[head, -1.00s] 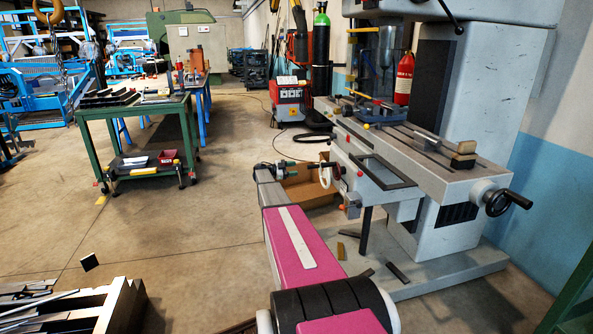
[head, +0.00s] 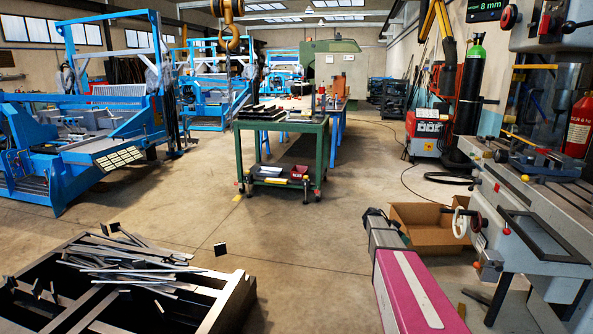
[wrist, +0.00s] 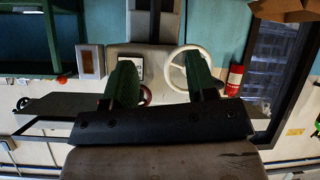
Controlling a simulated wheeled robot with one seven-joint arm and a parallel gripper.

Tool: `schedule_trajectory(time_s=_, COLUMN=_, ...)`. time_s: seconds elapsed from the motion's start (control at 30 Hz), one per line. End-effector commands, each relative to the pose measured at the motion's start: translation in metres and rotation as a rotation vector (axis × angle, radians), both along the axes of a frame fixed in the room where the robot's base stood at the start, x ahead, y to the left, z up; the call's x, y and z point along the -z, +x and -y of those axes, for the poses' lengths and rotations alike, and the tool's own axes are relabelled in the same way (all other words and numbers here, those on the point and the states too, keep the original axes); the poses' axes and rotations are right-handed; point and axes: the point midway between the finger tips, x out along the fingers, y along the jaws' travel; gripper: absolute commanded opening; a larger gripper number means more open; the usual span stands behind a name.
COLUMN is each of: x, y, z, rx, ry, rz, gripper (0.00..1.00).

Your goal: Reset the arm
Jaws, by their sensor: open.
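My gripper (wrist: 160,78) shows in the wrist view as two green fingers standing well apart above a dark bar. Nothing is held between them; a grey machine panel shows behind. In the head view my pink arm reaches forward from the bottom right, and its grey end is in front of the cardboard box (head: 425,236). A white handwheel (wrist: 172,72) of the machine shows behind the right finger in the wrist view, and a red one shows near the left finger.
The grey milling machine (head: 545,215) with its handwheels stands close on the right of my arm. A dark metal bin with bars (head: 205,318) is at the bottom left. A green cart (head: 281,125) stands ahead. The floor between is mostly clear.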

Motion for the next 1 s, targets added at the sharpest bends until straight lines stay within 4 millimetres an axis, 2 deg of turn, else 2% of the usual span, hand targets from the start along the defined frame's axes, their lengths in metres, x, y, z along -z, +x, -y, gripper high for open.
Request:
schedule_trajectory(time_s=0.03, x=0.002, y=-0.033, z=-0.024, rx=-0.064, ry=0.083, rz=-0.066, gripper=0.52)
schedule_trajectory(time_s=0.33, x=0.023, y=-0.152, z=-0.147, rx=-0.556, ry=0.549, rz=-0.396, gripper=0.52)
schedule_trajectory(time_s=0.5, x=0.022, y=-0.221, z=-0.214, rx=-0.898, ry=0.752, rz=-0.509, gripper=0.52)
schedule_trajectory(time_s=0.6, x=0.018, y=-0.254, z=-0.246, rx=-1.085, ry=0.837, rz=-0.544, gripper=0.52)
schedule_trajectory(time_s=0.7, x=0.014, y=-0.277, z=-0.270, rx=-1.233, ry=0.888, rz=-0.560, gripper=0.52)
schedule_trajectory(time_s=0.8, x=0.011, y=-0.291, z=-0.284, rx=-1.328, ry=0.916, rz=-0.565, gripper=0.52)
schedule_trajectory(time_s=1.0, x=0.010, y=-0.295, z=-0.292, rx=-1.384, ry=0.929, rz=-0.568, gripper=0.52)
